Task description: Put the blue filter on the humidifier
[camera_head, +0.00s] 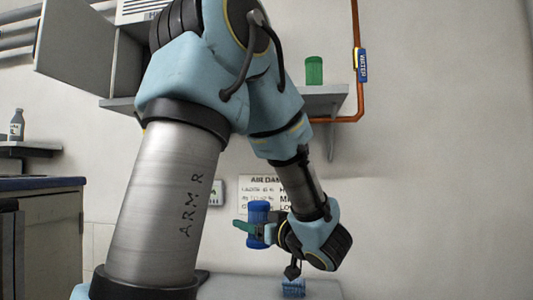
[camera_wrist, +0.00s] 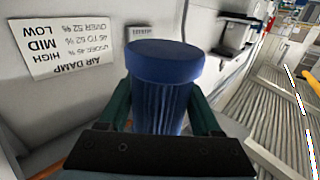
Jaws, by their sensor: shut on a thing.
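The blue filter (camera_head: 258,215) is a ribbed blue cylinder with a wider smooth cap. My gripper (camera_head: 250,229) is shut on it, with green fingers on either side, and holds it in the air in front of the wall. In the wrist view the filter (camera_wrist: 165,85) stands between the two fingers (camera_wrist: 161,112), cap toward the top of the picture. A grey cabinet-like unit (camera_head: 85,45) with a white vented panel (camera_head: 138,10) is at the upper left, partly hidden by my arm. I cannot tell whether it is the humidifier.
A green ribbed cylinder (camera_head: 314,71) stands on the wall shelf (camera_head: 325,96), beside a copper pipe (camera_head: 356,90). A small blue object (camera_head: 293,287) sits on a low grey surface (camera_head: 240,288). An air damp sign (camera_wrist: 75,42) is on the wall. A bottle (camera_head: 17,126) stands at far left.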

